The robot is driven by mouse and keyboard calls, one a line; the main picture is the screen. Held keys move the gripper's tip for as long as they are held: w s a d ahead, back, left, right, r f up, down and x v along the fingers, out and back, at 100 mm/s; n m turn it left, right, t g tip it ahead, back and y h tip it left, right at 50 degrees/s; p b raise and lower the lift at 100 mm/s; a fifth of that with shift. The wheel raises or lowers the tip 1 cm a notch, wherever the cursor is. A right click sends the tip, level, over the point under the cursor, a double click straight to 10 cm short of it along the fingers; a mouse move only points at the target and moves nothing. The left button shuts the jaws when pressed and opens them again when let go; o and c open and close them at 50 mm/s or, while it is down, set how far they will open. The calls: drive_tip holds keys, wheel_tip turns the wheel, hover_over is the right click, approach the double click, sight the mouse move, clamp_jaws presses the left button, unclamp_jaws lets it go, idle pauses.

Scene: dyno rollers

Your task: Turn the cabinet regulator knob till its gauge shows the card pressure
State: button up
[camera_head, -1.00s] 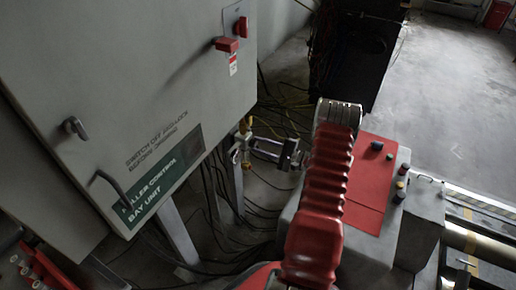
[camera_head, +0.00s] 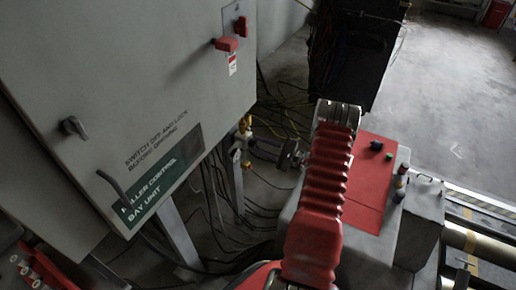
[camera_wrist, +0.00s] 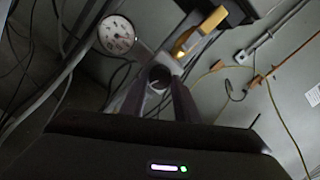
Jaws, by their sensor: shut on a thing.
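In the wrist view the round pressure gauge (camera_wrist: 116,34) has a white dial; its needle and figures are too small to read. The dark round regulator knob (camera_wrist: 160,74) is between the fingertips of my gripper (camera_wrist: 157,90), which is shut on it. In the head view my gripper (camera_head: 268,148) reaches left to brass fittings beside the grey cabinet (camera_head: 120,70); the knob itself cannot be made out there. I cannot pick out a card with a pressure on it.
A yellow-handled part (camera_wrist: 200,30) is close above the knob in the wrist view. Cables hang beneath and behind the cabinet. A red switch handle (camera_head: 227,44) is on the cabinet front. A grey console with a red top (camera_head: 362,185) stands right of my arm.

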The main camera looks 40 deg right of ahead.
drive_tip(key=o, duration=1)
drive_tip(key=shift+s+a+f, duration=0.1)
drive_tip(key=shift+a+f, duration=0.05)
drive_tip(key=shift+f, duration=0.1)
drive_tip(key=shift+o, duration=0.2)
drive_tip(key=shift+r, duration=0.1)
drive_tip(key=v, duration=1.3)
drive_tip(key=shift+s, duration=0.35)
